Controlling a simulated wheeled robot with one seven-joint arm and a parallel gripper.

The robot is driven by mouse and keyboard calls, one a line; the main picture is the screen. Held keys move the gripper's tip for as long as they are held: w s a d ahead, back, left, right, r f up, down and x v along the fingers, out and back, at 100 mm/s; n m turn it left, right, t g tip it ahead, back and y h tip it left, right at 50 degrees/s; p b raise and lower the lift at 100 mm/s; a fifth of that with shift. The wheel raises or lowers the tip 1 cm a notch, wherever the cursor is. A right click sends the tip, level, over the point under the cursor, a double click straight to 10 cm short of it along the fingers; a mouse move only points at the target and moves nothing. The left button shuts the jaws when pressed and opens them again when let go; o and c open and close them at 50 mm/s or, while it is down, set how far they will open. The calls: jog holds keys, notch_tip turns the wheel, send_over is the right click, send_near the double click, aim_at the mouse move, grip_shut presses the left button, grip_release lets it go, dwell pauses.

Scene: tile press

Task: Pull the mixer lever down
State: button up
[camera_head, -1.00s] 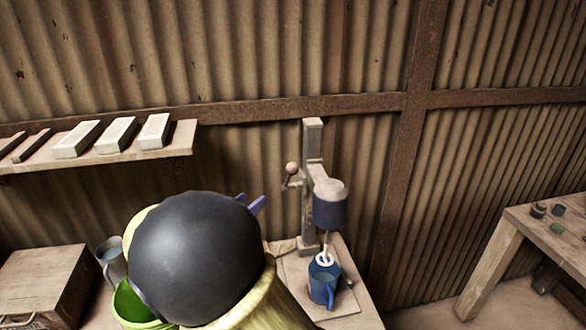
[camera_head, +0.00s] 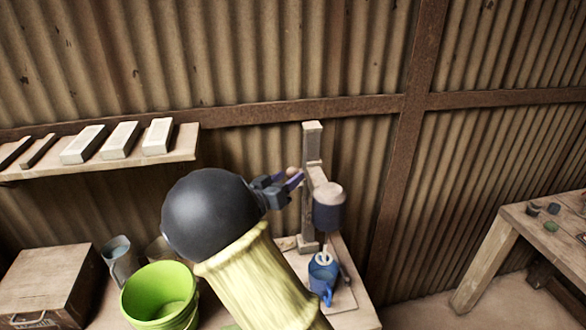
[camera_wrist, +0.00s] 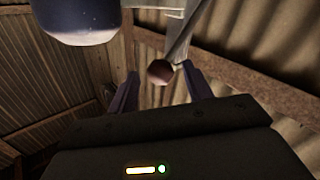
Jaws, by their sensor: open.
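The mixer (camera_head: 312,148) is a wooden post with a dark blue motor head (camera_head: 329,213) on its right side. Its lever ends in a round brown knob (camera_head: 293,171) on the post's left side. My gripper (camera_head: 290,180) is at the lever, its purple fingers open and apart. In the wrist view the lever knob (camera_wrist: 160,72) lies between the two open fingertips (camera_wrist: 160,84), toward their far end; whether they touch it cannot be told. The motor head (camera_wrist: 82,20) shows at top left there. A blue mug (camera_head: 323,280) stands under the mixer's whisk.
A lime green bucket (camera_head: 160,296), a grey metal jug (camera_head: 120,262) and a wooden box (camera_head: 48,283) stand to the left. A wall shelf (camera_head: 150,160) holds several pale bricks. Another wooden table (camera_head: 520,222) stands at right.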

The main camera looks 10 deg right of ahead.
jog(key=x, duration=0.3)
jog(key=shift+w+d+p, duration=0.1)
jog(key=shift+p, duration=0.25)
grip_shut()
jog(key=s+f+b, duration=0.1)
jog(key=b, duration=0.2)
jog(key=shift+f+m, duration=0.3)
jog(key=s+f+m+h+b, duration=0.1)
jog(key=f+b, duration=0.1)
jog(key=b, duration=0.3)
jog(key=s+f+m+t+h+b, duration=0.1)
jog(key=s+f+m+b, duration=0.1)
jog(key=b, duration=0.2)
jog(key=shift+s+t+h+b, duration=0.15)
jog(key=shift+t+h+b, duration=0.15)
jog(key=shift+b, duration=0.05)
jog(key=shift+r, duration=0.1)
grip_release()
